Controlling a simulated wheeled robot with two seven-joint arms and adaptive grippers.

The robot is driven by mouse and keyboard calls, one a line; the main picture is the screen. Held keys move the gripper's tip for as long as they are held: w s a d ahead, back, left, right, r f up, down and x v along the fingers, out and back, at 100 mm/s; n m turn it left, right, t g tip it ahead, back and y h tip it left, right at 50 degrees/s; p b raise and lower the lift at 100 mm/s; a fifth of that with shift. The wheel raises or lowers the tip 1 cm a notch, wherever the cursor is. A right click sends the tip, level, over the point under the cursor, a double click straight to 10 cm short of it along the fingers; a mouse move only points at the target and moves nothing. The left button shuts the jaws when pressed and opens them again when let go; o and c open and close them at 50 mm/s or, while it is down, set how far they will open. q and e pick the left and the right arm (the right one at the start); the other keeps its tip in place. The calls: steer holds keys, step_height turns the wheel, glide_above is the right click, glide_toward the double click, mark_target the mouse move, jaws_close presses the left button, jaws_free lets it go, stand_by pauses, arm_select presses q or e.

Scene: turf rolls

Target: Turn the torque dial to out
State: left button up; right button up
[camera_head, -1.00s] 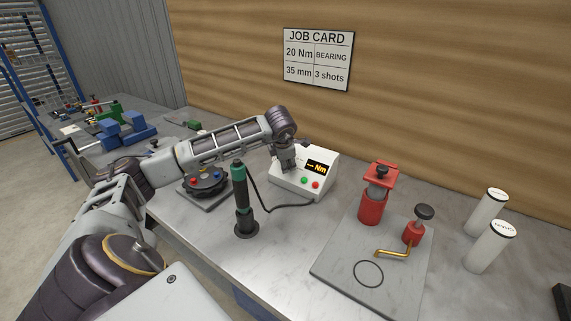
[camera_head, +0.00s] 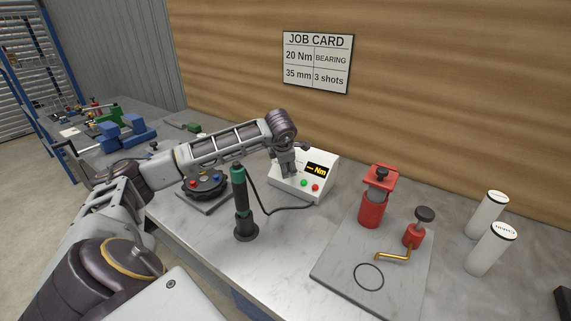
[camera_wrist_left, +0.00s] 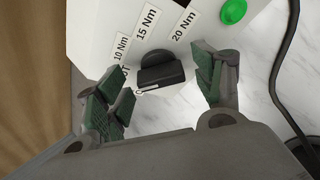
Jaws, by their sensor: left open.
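The white torque box (camera_head: 315,190) stands on the bench, with an amber display that reads a dash and Nm. In the left wrist view its black dial (camera_wrist_left: 160,72) lies between the fingers of my left gripper (camera_wrist_left: 163,92). The fingers are open, with gaps visible on both sides of the dial. Labels 10 Nm, 15 Nm and 20 Nm fan around it. A label ending in T is partly hidden behind the left finger, and a white mark on the dial's lower left edge lies near it. In the head view my left gripper (camera_head: 287,165) hides the dial.
A green and black driver (camera_head: 241,205) stands upright in front of the box, its cable looping right. A round black tray (camera_head: 205,185) is to its left. A grey plate (camera_head: 340,275) with red tools and two white cylinders (camera_head: 487,213) are to the right.

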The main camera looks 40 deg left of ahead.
arm_select(q)
steer(key=v, duration=1.2)
stand_by(0.8)
